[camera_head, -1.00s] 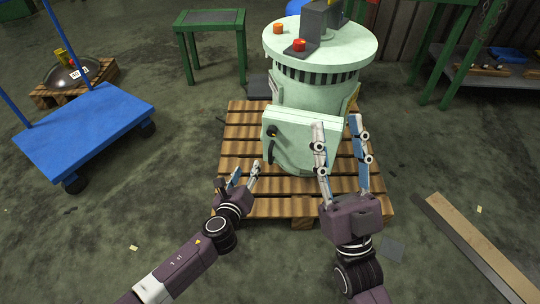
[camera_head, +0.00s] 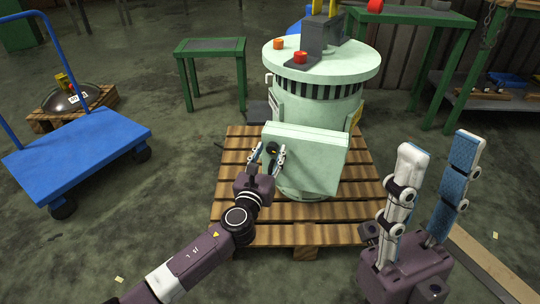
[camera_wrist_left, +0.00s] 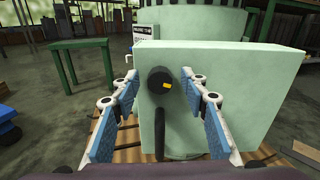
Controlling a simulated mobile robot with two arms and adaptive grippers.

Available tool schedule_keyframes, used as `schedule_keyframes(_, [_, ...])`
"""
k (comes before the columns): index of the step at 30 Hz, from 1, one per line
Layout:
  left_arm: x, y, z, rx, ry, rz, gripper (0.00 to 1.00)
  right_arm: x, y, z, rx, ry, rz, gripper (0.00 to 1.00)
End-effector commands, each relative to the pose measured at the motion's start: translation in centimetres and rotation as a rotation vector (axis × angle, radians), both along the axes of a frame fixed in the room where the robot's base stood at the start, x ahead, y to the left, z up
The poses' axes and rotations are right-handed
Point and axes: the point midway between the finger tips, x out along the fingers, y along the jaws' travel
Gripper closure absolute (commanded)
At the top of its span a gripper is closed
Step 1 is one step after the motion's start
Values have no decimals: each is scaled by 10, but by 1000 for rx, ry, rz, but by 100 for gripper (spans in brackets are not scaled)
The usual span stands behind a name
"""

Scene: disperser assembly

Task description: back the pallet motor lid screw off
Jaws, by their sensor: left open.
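The motor (camera_head: 315,105), a pale green cylinder, stands upright on the wooden pallet (camera_head: 300,238). A pale green box-shaped lid (camera_head: 315,155) is on its front. The black lid screw (camera_head: 272,147) is a round knob on the lid's left narrow face; in the left wrist view the screw (camera_wrist_left: 159,80) shows a yellow mark. My left gripper (camera_head: 267,151) is open, its fingers on either side of the screw. In its wrist view a gap shows between each fingertip and the knob. My right gripper (camera_head: 437,150) is open and empty, to the right of the pallet.
A blue cart (camera_head: 80,155) stands at left, with a dark dome (camera_head: 68,98) on a small pallet behind it. Green tables (camera_head: 210,46) stand at the back. A plank (camera_head: 490,262) lies on the floor at right. A black handle (camera_wrist_left: 160,135) hangs below the screw.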

Motion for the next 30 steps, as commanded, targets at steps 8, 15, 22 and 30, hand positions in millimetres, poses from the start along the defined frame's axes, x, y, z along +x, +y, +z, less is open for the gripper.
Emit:
schedule_keyframes(8, [2, -1, 0, -2, 1, 0, 59, 0, 0, 0, 0, 0, 0, 60])
schedule_keyframes(15, [2, 0, 0, -2, 1, 0, 84, 0, 0, 0, 0, 0, 0, 60])
schedule_keyframes(22, [2, 0, 0, -3, 2, 0, 100, 0, 0, 0, 0, 0, 0, 60])
schedule_keyframes(30, [2, 0, 0, -56, 17, 2, 100, 0, 0, -1, 0, 0, 0, 60])
